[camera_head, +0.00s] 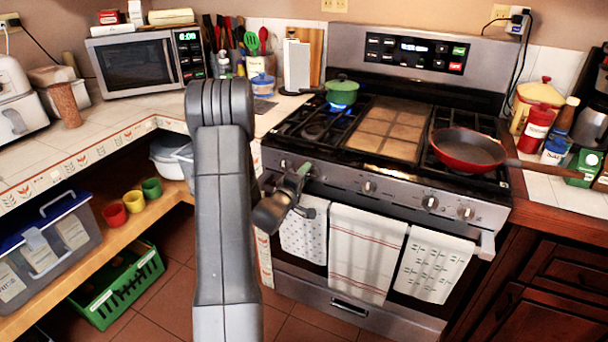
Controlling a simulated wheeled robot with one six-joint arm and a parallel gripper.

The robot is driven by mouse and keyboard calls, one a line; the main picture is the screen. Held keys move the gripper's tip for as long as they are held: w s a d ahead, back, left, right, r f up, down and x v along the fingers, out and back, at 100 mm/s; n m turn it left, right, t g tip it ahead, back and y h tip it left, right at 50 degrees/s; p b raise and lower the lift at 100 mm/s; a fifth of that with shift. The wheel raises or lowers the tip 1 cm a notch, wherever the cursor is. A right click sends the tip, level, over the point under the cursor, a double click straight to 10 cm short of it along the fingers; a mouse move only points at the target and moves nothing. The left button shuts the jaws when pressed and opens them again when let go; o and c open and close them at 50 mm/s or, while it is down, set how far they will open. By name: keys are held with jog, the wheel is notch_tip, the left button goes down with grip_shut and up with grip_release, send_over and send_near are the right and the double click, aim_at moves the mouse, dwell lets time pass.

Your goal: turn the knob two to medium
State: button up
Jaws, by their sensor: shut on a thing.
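The silver stove (400,190) has a row of round knobs along its front panel. My gripper (299,174) is at the left part of this panel, shut on the second knob from the left, which its fingers mostly hide. The first knob (283,164) shows just left of it. A middle knob (369,187) and two right knobs (430,202) (466,213) are free. A blue flame shows under the green pot (342,90) on the back left burner. The held knob's angle cannot be read.
A red pan (468,150) sits on the right burners, its handle reaching past the stove's right edge. Towels (365,250) hang from the oven handle below the knobs. A griddle (388,128) covers the middle.

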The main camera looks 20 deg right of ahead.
jog(key=shift+f+n, duration=0.15)
jog(key=shift+n, duration=0.75)
jog(key=o, duration=1)
jog(key=shift+a, duration=0.1)
jog(key=b+v, duration=0.1)
jog(key=v, duration=1.2)
jog(key=shift+s+a, duration=0.2)
jog(key=shift+s, duration=0.1)
jog(key=shift+d, duration=0.1)
